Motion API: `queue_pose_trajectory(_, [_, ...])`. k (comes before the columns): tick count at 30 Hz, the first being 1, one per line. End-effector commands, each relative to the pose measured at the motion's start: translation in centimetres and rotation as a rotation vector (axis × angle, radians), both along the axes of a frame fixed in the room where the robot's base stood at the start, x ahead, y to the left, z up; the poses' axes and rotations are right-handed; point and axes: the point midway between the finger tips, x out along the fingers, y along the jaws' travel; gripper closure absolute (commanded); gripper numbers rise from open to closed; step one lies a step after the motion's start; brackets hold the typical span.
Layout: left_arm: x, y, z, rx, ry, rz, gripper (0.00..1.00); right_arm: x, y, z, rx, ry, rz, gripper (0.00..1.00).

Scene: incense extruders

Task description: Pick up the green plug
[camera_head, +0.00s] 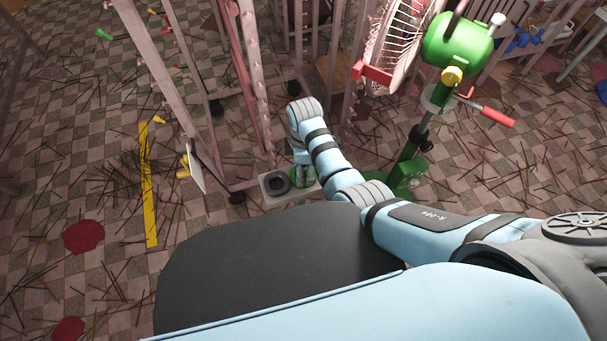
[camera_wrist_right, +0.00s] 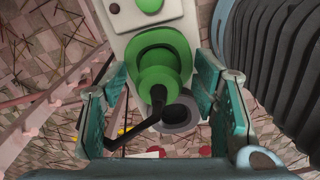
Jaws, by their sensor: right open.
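The green plug (camera_wrist_right: 172,66) shows in the right wrist view, with a black cable bending from it towards the lower left. It sits at a pale box (camera_wrist_right: 120,42) with a dark round ring (camera_wrist_right: 182,112) beside it. My right gripper (camera_wrist_right: 160,82) is open, with one teal finger on each side of the plug. I cannot tell whether a finger touches it. In the head view my right gripper (camera_head: 303,174) points down by the pale box (camera_head: 272,199), and the plug is hard to make out there. My left gripper is not in view.
A green-motored fan (camera_head: 455,42) on a green stand (camera_head: 405,168) stands right of my arm. Metal racks (camera_head: 250,70) rise behind and left of the box. A yellow strip (camera_head: 149,185) and many thin dark sticks lie on the checkered floor.

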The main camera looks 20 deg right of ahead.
Motion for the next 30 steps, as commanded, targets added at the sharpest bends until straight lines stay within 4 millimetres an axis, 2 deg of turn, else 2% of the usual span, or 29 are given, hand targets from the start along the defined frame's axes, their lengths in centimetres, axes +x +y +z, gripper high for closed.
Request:
queue_pose_trajectory(1, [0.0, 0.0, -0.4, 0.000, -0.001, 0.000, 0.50, 0.0, 0.0, -0.5, 0.000, 0.000, 0.000, 0.46])
queue_pose_trajectory(6, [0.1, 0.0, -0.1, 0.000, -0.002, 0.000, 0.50, 0.0, 0.0, -0.2, 0.001, -0.001, 0.000, 0.48])
queue_pose_trajectory(15, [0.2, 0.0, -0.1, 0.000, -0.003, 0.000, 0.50, 0.0, 0.0, -0.2, 0.001, -0.001, 0.000, 0.96])
queue_pose_trajectory(16, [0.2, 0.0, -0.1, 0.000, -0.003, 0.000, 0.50, 0.0, 0.0, -0.2, 0.001, -0.001, 0.000, 0.98])
queue_pose_trajectory(23, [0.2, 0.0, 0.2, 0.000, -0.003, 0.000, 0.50, 0.0, 0.0, 0.2, 0.001, -0.001, 0.000, 0.98])
queue_pose_trajectory(26, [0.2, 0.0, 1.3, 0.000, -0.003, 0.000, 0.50, 0.1, 0.0, 2.0, 0.000, -0.003, 0.000, 0.98])
queue_pose_trajectory(30, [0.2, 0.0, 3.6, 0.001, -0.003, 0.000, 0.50, 0.1, 0.1, 6.0, 0.001, -0.003, 0.000, 0.98])
